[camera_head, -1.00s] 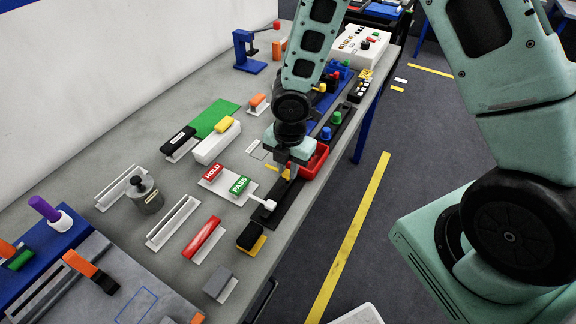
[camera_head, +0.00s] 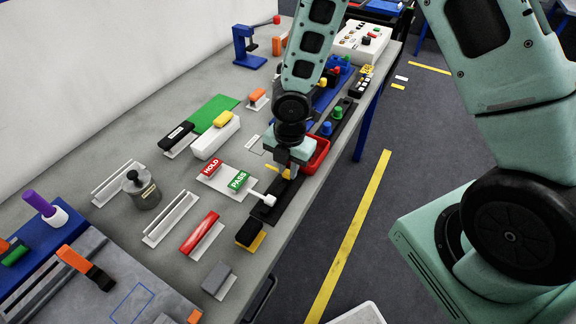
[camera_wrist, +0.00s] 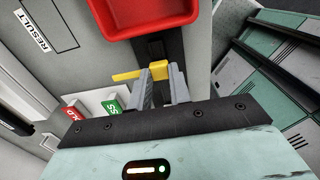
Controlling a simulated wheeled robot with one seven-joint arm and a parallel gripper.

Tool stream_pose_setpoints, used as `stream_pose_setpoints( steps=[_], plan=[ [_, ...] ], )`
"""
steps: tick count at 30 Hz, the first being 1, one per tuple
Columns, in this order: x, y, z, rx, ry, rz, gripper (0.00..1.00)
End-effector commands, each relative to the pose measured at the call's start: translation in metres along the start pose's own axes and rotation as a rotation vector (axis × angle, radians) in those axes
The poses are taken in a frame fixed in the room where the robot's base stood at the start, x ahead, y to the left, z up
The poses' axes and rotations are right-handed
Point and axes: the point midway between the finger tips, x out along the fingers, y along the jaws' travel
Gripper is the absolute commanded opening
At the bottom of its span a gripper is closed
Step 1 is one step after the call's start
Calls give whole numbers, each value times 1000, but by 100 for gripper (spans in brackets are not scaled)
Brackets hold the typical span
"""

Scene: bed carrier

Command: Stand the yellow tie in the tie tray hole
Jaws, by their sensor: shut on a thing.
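The yellow tie (camera_wrist: 126,76) is a small bar with a thicker end, lying crosswise between the fingers of my gripper (camera_wrist: 161,85) in the wrist view. My gripper is shut on it, with the thin end sticking out to the left. In the head view the tie (camera_head: 278,170) shows beside my fingertips (camera_head: 289,174), low over the front of the bench. A dark strip (camera_wrist: 173,48) runs beneath the tie, with a darker square patch just beyond it. I cannot tell whether that patch is the tray hole. The tie's contact with the strip is unclear.
A red bin (camera_head: 319,154) stands close behind my gripper. The green PASS block (camera_head: 238,180) and red HOLD block (camera_head: 211,165) lie to the left. A white-headed piece (camera_head: 268,200) and a black-and-yellow block (camera_head: 250,236) are nearer. The floor aisle to the right is open.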

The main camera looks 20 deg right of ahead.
Motion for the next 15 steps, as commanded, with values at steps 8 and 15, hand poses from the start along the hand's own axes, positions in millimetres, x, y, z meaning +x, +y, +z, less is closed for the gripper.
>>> stream_pose_setpoints(
  steps=[8, 15],
  plan=[
    [7, 0, 0, 0, 0, 0, 22],
    [6, 0, 0, 0, 0, 0, 45]
  ],
)
